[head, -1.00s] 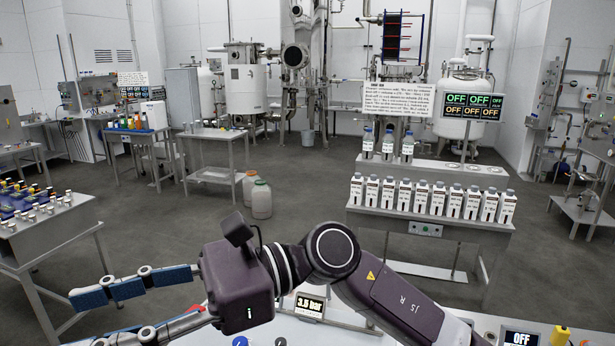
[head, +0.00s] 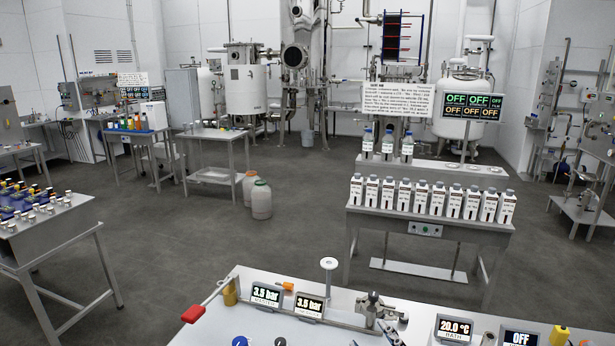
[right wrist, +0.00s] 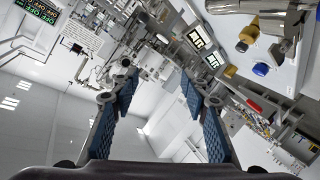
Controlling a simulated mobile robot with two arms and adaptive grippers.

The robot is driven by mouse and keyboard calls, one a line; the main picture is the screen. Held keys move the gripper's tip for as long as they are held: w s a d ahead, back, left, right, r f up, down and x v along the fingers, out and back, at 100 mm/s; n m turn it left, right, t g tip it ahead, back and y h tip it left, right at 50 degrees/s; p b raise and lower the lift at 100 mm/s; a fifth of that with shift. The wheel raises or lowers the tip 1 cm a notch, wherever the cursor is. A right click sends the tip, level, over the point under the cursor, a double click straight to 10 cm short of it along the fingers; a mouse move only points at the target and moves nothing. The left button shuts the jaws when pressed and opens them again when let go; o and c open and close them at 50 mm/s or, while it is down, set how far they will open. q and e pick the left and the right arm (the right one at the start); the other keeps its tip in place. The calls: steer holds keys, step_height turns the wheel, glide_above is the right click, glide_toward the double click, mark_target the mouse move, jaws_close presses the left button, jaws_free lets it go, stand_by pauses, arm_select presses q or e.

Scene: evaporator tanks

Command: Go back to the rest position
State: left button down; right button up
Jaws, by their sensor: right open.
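My right gripper (right wrist: 163,92) shows in the right wrist view. Its two blue-padded fingers are spread apart with nothing between them. Neither of my arms shows in the head view now, and my left gripper is in no view. The control panel (head: 215,325) at the bottom of the head view is unobstructed. It carries a red-handled lever (head: 194,313) at its left edge and two 3.5 bar displays (head: 266,294).
A bench (head: 430,229) with a row of white bottles stands behind the panel. A table (head: 60,235) with small vials is at the left. Two jugs (head: 260,200) stand on the floor. Open grey floor (head: 190,250) lies between the tables.

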steer(key=s+d+f+m+g+h, duration=0.1)
steer(key=s+d+f+m+g, duration=0.2)
steer(key=s+f, duration=0.5)
steer(key=s+d+f+m+g, duration=0.1)
steer(key=s+d+f+g, duration=0.1)
steer(key=s+f+g, duration=0.6)
steer(key=s+d+f+m+h, duration=0.1)
steer(key=s+d+f+m, duration=0.15)
steer(key=s+f, duration=0.65)
steer(key=s+f+g+b, duration=0.15)
steer(key=f+b, duration=0.25)
steer(key=f, duration=0.8)
steer(key=s+f+b, duration=0.2)
steer(key=f+b, duration=0.2)
steer(key=f, duration=0.8)
steer(key=s+f+b, duration=0.1)
steer(key=f+b, duration=0.3)
steer(key=f, duration=0.7)
steer(key=s+d+f+b, duration=0.1)
steer(key=s+f+b, duration=0.4)
steer(key=s+f, duration=0.3)
steer(key=s+d+f+g+b, duration=0.1)
steer(key=s+f+b, duration=0.4)
steer(key=f, duration=1.2)
steer(key=s+d, duration=0.1)
steer(key=s, duration=0.3)
steer(key=shift+d+n, duration=0.2)
steer(key=shift+n, duration=0.15)
